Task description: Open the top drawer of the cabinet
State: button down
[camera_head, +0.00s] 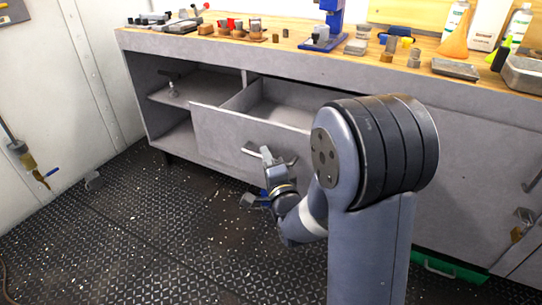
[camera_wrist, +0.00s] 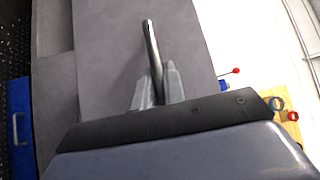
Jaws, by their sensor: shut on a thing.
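The grey cabinet (camera_head: 140,85) stands under a wooden worktop. Its top drawer (camera_head: 215,135) is pulled out, and part of its inside shows behind the front panel. The drawer's bar handle (camera_head: 249,150) is on the front panel. My gripper (camera_head: 267,156) is at the handle, its fingers shut around the bar. In the wrist view the handle (camera_wrist: 151,42) runs up from between the two fingers of my gripper (camera_wrist: 157,88), with the grey drawer front (camera_wrist: 105,50) behind. The far part of the drawer's inside is hidden by my arm.
An open shelf bay (camera_head: 172,95) lies left of the drawer. Tools, bottles and a blue press (camera_head: 330,25) crowd the worktop (camera_head: 290,45). A green box (camera_head: 440,268) is low at the right. The studded floor (camera_head: 130,230) is mostly clear at left.

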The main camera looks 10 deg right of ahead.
dwell(0.3)
jog(key=c, duration=1.5)
grip_release()
jog(key=shift+s, duration=0.1)
jog(key=v, duration=1)
jog(key=shift+s, duration=0.4)
jog(key=shift+w, duration=0.1)
jog(key=x, duration=1)
jog(key=shift+w, duration=0.25)
jog(key=shift+w+d, duration=0.1)
jog(key=shift+w, duration=0.3)
jog(key=shift+r, duration=0.1)
